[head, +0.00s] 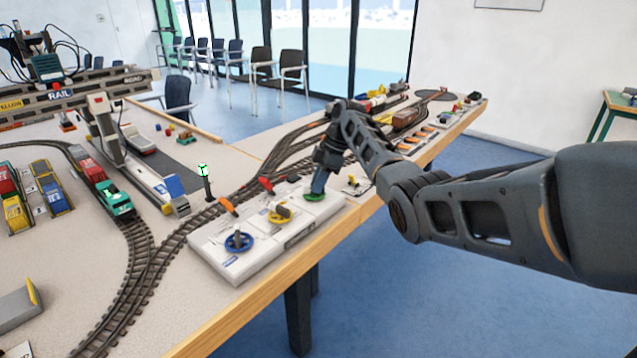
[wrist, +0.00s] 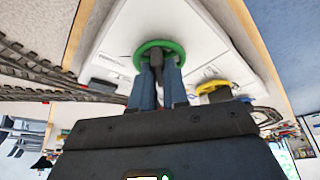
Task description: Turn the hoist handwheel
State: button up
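A white control panel (head: 262,262) on the near table edge carries several small handwheels. The blue handwheel (head: 239,242) is at its left and the yellow handwheel (head: 279,213) in the middle. The green handwheel (head: 314,197) is at its right end, and I cannot read which label says hoist. My gripper (head: 318,190) points down at the green handwheel. In the wrist view, my two fingers (wrist: 158,72) stand on either side of the dark centre of the green handwheel (wrist: 176,47). Whether they press on it is unclear. The yellow handwheel (wrist: 212,86) shows beside them.
A small signal post (head: 206,183) and a crane (head: 103,125) stand farther left. The floor in front of the table is clear.

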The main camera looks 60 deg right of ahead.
jog(key=o, duration=0.4)
jog(key=shift+r, duration=0.1)
jog(key=v, duration=0.7)
jog(key=shift+r, duration=0.25)
jog(key=shift+s+d, duration=0.1)
jog(key=shift+s, duration=0.05)
